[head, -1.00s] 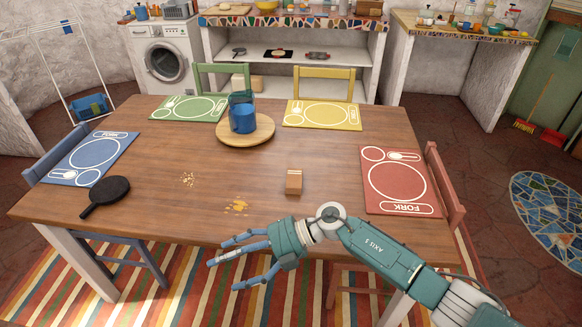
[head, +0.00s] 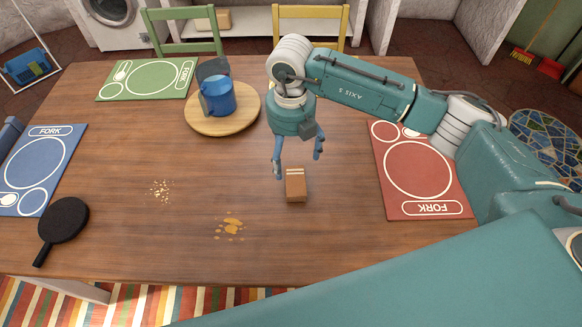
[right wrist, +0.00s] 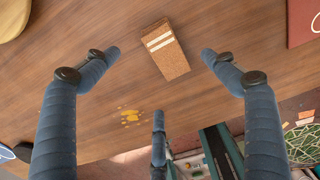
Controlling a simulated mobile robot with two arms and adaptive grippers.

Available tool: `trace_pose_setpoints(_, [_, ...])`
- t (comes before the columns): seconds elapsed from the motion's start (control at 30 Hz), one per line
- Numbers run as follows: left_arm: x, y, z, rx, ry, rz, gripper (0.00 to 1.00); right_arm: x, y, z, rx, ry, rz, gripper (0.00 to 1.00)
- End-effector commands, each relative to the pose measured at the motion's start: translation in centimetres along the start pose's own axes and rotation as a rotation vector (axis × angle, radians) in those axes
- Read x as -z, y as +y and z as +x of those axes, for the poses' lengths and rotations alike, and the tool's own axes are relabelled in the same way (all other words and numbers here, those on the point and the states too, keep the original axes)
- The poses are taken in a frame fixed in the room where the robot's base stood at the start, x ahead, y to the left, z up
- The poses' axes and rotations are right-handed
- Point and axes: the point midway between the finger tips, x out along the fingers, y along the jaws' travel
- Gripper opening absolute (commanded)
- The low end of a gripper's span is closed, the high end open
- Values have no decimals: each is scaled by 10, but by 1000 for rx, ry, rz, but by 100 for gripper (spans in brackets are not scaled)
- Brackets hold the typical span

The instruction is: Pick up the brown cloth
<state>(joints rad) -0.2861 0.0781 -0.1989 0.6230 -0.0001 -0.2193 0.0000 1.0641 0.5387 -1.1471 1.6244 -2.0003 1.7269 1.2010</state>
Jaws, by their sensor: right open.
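The brown cloth (head: 295,186) is a small folded block with pale stripes near one end. It lies on the wooden table, left of the red placemat. My right gripper (head: 298,168) hangs over it with its blue fingers pointing down, spread open and empty. In the right wrist view the cloth (right wrist: 166,50) lies between and beyond the open fingertips (right wrist: 160,65), apart from them. My left gripper is not in view.
A round wooden board (head: 250,115) holds a blue mug (head: 220,97). A black pan (head: 64,219) lies at the left. Crumbs (head: 160,190) and a yellow spill (head: 230,228) mark the table. A red placemat (head: 415,205) lies to the right.

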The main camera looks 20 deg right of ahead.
Motion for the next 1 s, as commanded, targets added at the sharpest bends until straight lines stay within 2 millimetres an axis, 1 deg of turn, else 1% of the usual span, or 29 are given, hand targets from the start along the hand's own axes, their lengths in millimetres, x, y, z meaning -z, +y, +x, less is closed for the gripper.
trace_pose_setpoints(0.03, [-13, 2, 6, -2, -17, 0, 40, 0, -1, 10, 3, 1, 0, 84])
trace_pose_setpoints(0.1, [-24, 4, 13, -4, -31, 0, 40, 1, -1, 22, 3, 2, 1, 84])
trace_pose_setpoints(0.2, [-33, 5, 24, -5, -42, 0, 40, 1, -1, 39, 2, 3, 0, 84])
trace_pose_setpoints(0.27, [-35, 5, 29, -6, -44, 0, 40, 1, 0, 48, 1, 3, 0, 84])
trace_pose_setpoints(0.37, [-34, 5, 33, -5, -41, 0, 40, 0, 0, 55, -1, 2, 0, 84])
trace_pose_setpoints(0.47, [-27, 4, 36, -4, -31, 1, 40, 1, 0, 61, -1, 2, -1, 84])
trace_pose_setpoints(0.6, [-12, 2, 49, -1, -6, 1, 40, 1, 0, 81, 0, 3, -1, 84])
trace_pose_setpoints(0.67, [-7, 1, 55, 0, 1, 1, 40, 1, 0, 91, -1, 4, 0, 84])
trace_pose_setpoints(0.73, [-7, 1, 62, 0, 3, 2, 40, 1, 1, 101, -2, 3, 0, 84])
trace_pose_setpoints(0.8, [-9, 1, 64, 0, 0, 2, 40, 1, 1, 106, -3, 3, 0, 84])
trace_pose_setpoints(1.0, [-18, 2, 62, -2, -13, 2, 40, 1, 1, 104, -3, 2, 0, 84])
